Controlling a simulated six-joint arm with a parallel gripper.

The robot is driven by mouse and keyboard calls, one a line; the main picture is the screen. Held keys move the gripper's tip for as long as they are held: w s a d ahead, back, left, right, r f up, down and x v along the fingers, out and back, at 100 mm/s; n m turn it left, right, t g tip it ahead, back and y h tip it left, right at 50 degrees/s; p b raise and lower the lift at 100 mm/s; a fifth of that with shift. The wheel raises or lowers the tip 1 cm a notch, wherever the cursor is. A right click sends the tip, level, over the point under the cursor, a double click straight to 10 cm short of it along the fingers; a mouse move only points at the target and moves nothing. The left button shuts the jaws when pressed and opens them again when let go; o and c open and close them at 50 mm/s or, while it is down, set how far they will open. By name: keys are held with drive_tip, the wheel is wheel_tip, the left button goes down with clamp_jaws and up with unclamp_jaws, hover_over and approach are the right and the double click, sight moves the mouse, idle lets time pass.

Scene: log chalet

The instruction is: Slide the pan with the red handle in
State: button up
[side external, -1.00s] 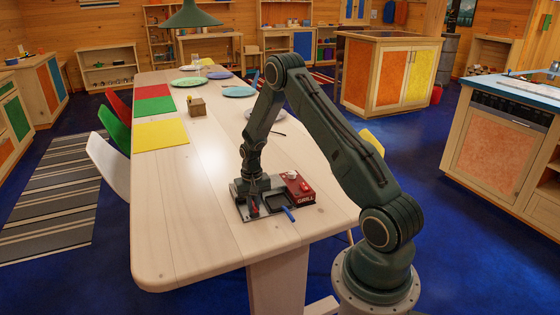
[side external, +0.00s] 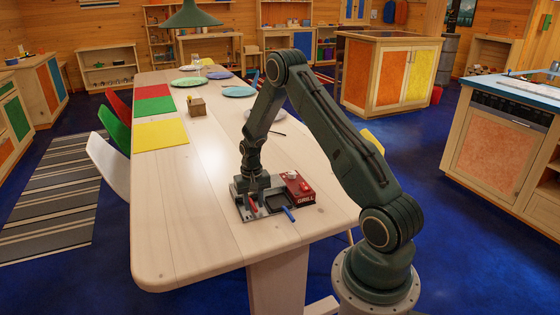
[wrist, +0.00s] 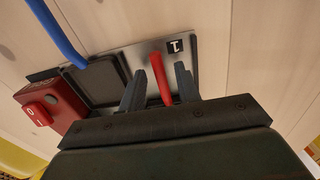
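The grill is a low grey metal unit with a red box marked GRILL (side external: 299,190) at its right end. The red handle (wrist: 160,80) shows in the wrist view between the fingers of my gripper (wrist: 160,70), with a small gap on each side. In the side view the red handle (side external: 253,201) stands at the front left of the grill, just below my gripper. My gripper is open around the handle. The red-handled pan's body is mostly hidden by my gripper. The blue handle (side external: 289,214) belongs to a dark square pan (wrist: 97,82) beside it.
A metal plate carries a black label with a 1 (wrist: 175,46). A red switch (wrist: 38,114) sits on the red box. Coloured mats, plates and a small wooden box (side external: 197,107) lie farther back on the table (side external: 190,245). The table's front left is clear.

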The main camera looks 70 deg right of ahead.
drive_tip(key=shift+r, duration=2.45)
drive_tip(key=shift+w+a+r, duration=0.1)
drive_tip(key=shift+a+r, duration=0.1)
drive_tip(key=shift+r, duration=0.3)
drive_tip(key=s+a+r+n+t, duration=0.1)
drive_tip(key=s+a+r+n, duration=0.1)
drive_tip(key=a+r, duration=0.65)
drive_tip(key=s+a+r+n+t, duration=0.15)
drive_tip(key=a+r, duration=0.45)
drive_tip(key=r, duration=0.6)
drive_tip(key=s+a+r+n+t, duration=0.1)
drive_tip(key=s+a+r+n, duration=0.2)
drive_tip(key=s+a, duration=0.3)
drive_tip(key=s+a+r+n+t, duration=0.2)
drive_tip(key=s+a+r+n, duration=0.1)
drive_tip(key=s, duration=0.9)
drive_tip(key=a+r, duration=0.1)
drive_tip(key=a, duration=0.1)
drive_tip(key=shift+s+a+r, duration=0.35)
drive_tip(key=shift+s+a, duration=0.05)
